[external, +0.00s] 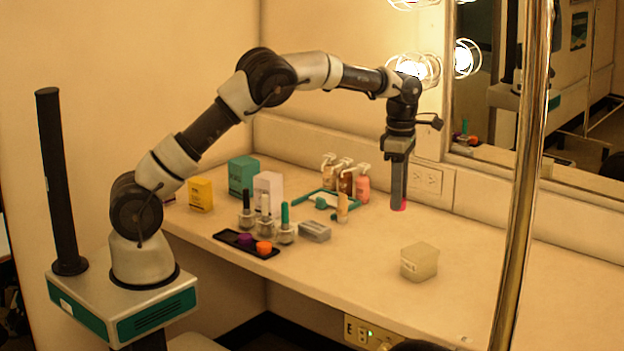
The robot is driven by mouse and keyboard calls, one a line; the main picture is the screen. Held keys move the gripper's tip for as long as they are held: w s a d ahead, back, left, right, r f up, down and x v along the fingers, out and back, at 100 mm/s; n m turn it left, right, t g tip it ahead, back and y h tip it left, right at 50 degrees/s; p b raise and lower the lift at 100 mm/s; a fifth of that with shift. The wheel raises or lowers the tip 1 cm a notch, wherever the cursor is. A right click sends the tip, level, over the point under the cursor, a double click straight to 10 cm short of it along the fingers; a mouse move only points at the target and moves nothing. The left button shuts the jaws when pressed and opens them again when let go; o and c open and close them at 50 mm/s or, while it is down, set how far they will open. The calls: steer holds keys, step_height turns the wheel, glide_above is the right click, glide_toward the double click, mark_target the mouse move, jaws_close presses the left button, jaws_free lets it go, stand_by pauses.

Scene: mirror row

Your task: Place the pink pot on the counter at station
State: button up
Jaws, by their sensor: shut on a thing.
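My gripper (398,205) points straight down above the right part of the counter (340,270). It is shut on the pink pot (403,205), of which only a small pink edge shows between the fingertips. The fingers hide the rest of it. The pot is held in the air, clear of the counter, above and behind a pale box. No marked station can be made out on the counter.
The pale box (419,262) stands below my gripper. A black tray (225,236) holds a purple pot (244,239) and an orange pot (264,247). Several bottles and cartons stand at the left and back. A metal pole (520,180) rises in front at right.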

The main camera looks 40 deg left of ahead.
steer(key=s+d+m, duration=0.3)
steer(key=s+d, duration=0.3)
steer(key=d, duration=0.6)
steer(key=s+d+m, duration=0.2)
steer(key=s+d, duration=0.3)
steer(key=d, duration=0.6)
step_height(320, 180, down, 11)
steer(key=shift+a+r, duration=0.1)
steer(key=shift+a, duration=0.05)
steer(key=shift+w+f+b, duration=0.1)
steer(key=shift+f+b, duration=0.45)
steer(key=shift+f, duration=2.05)
steer(key=shift+f, duration=0.15)
steer(key=o, duration=1)
steer(key=shift+o, duration=0.2)
